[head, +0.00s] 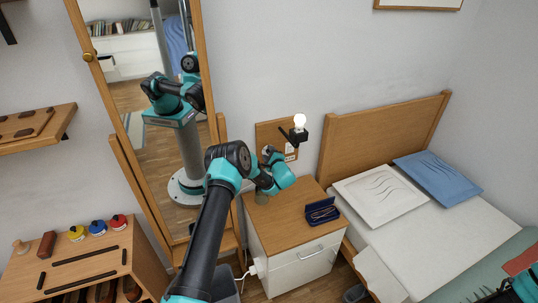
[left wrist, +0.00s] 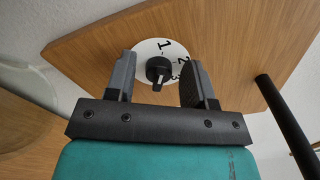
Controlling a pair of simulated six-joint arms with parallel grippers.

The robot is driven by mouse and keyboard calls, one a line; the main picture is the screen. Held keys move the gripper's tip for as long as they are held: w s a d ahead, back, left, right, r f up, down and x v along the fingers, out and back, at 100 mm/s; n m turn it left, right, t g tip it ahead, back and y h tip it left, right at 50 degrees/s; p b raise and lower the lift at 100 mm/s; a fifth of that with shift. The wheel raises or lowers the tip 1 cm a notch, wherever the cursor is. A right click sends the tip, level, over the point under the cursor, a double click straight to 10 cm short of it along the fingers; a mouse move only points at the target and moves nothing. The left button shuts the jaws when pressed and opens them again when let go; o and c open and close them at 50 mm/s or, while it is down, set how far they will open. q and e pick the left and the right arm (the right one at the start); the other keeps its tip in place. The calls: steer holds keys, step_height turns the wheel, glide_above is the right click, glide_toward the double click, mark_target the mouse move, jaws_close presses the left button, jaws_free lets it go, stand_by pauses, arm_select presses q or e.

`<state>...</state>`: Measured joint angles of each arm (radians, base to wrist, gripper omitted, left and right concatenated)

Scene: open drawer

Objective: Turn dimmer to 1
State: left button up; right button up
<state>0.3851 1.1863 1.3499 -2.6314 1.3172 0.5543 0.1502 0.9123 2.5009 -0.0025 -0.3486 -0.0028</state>
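The dimmer is a white dial (left wrist: 150,47) with the numbers 1, 2 and 3 and a black knob (left wrist: 159,69), on a wooden board (left wrist: 225,35). In the head view the board (head: 264,131) hangs on the wall, its dial mostly hidden by my left arm. My left gripper (left wrist: 160,80) is open, one finger on each side of the knob, with visible gaps. I cannot tell which number the knob points to. A bulb (head: 299,120) on a black holder beside the board is lit. Part of my right gripper (head: 497,294) shows at the bottom right edge; its opening is unclear.
A white nightstand with a wooden top (head: 290,228) stands below the board, with a dark blue case (head: 322,211) on it. A tall mirror (head: 150,120) is on the left, a bed (head: 440,235) on the right. A black rod (left wrist: 285,125) passes right of the left gripper.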

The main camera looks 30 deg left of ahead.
arm_select(q)
steer(key=v, duration=1.7)
steer(key=shift+s+d, duration=0.15)
steer(key=shift+d, duration=0.05)
